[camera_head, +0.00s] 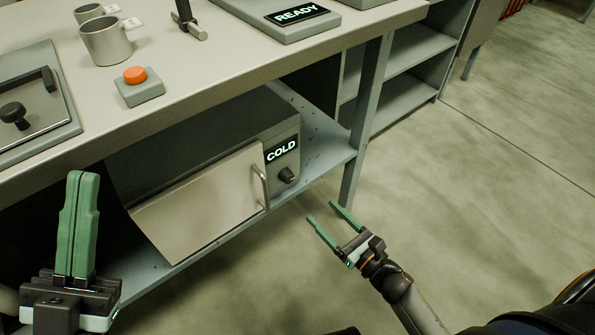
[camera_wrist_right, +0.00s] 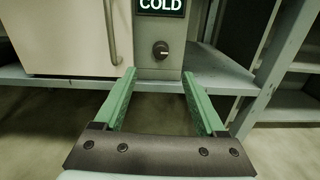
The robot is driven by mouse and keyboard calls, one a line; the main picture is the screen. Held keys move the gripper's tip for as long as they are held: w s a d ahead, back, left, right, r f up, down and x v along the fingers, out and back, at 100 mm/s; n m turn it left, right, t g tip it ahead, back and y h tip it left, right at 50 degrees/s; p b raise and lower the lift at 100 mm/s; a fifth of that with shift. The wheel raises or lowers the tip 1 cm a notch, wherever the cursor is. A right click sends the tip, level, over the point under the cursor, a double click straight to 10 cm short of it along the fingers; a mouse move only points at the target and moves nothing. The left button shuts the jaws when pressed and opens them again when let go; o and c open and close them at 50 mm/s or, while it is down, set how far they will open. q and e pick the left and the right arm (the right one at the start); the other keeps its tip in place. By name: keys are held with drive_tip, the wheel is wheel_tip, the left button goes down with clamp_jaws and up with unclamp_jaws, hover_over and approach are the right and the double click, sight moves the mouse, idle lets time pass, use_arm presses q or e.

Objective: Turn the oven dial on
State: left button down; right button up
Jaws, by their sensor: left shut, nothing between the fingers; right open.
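The oven (camera_head: 205,195) sits on the shelf under the counter, with its door shut and a metal handle at the door's right side. Its dial (camera_head: 287,175) is a small dark knob on the right panel, below a display reading COLD (camera_head: 281,149). In the right wrist view the dial (camera_wrist_right: 160,50) is ahead, between and beyond the fingertips. My right gripper (camera_head: 332,211) is open and empty, to the lower right of the dial and apart from it. My left gripper (camera_head: 85,178) is shut and empty at the lower left, near the counter's front edge.
On the counter are an orange button (camera_head: 136,75), metal mugs (camera_head: 105,42), a grey panel with a black knob (camera_head: 30,105) and a READY display (camera_head: 297,14). A table leg (camera_head: 368,120) stands right of the oven.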

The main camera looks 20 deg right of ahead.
sight(290, 180)
drive_tip(key=x, duration=0.4)
drive_tip(key=b+x, duration=0.1)
drive_tip(key=x, duration=0.3)
drive_tip(key=b+x, duration=0.1)
drive_tip(key=x, duration=0.3)
drive_tip(key=shift+w+f, duration=0.25)
drive_tip(key=shift+f, duration=0.1)
clamp_jaws()
